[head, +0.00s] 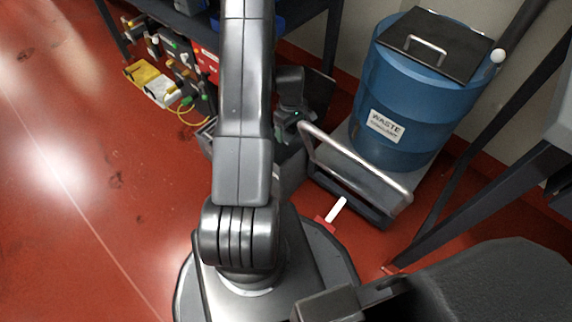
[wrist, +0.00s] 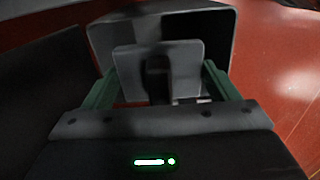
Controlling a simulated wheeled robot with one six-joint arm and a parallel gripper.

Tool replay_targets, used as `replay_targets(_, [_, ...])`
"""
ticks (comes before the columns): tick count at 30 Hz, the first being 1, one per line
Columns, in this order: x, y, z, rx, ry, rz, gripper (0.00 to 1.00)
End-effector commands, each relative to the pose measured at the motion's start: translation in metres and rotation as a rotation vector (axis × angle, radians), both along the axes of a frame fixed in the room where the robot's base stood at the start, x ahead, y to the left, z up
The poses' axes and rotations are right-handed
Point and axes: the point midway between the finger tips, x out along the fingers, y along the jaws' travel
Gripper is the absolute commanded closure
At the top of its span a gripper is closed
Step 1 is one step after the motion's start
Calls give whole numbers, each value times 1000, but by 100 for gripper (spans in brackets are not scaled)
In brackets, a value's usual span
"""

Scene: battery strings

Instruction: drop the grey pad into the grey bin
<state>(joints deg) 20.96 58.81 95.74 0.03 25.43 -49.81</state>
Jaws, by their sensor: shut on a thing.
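My gripper (wrist: 160,76) has green fingers on either side of a grey pad (wrist: 185,62) in the wrist view and is shut on it. The pad is a flat, light grey plate with a dark part at its middle. The grey bin (wrist: 218,28) shows behind and around the pad, its wall and rim beyond it. The pad overlaps the bin in this view; I cannot tell how high it is or whether it is inside the rim. In the head view my arm hides most of the bin, and the pad cannot be made out.
A blue waste drum (head: 395,110) with a black lid stands on a grey trolley (head: 385,182) with a rail, at right. Yellow and grey parts with cables (head: 165,75) sit by the dark bench at upper left. The red floor (head: 80,200) at left is clear.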

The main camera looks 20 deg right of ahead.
Motion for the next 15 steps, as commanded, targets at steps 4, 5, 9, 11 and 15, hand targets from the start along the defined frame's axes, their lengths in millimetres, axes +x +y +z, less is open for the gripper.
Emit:
replay_targets(4, [0, 0, 0, 0, 0, 0, 40])
replay_targets(5, [0, 0, 0, 0, 0, 0, 40])
replay_targets(9, [0, 0, 0, 0, 0, 0, 1])
replay_targets(11, [0, 0, 0, 0, 0, 0, 0])
replay_targets(15, [0, 0, 0, 0, 0, 0, 0])
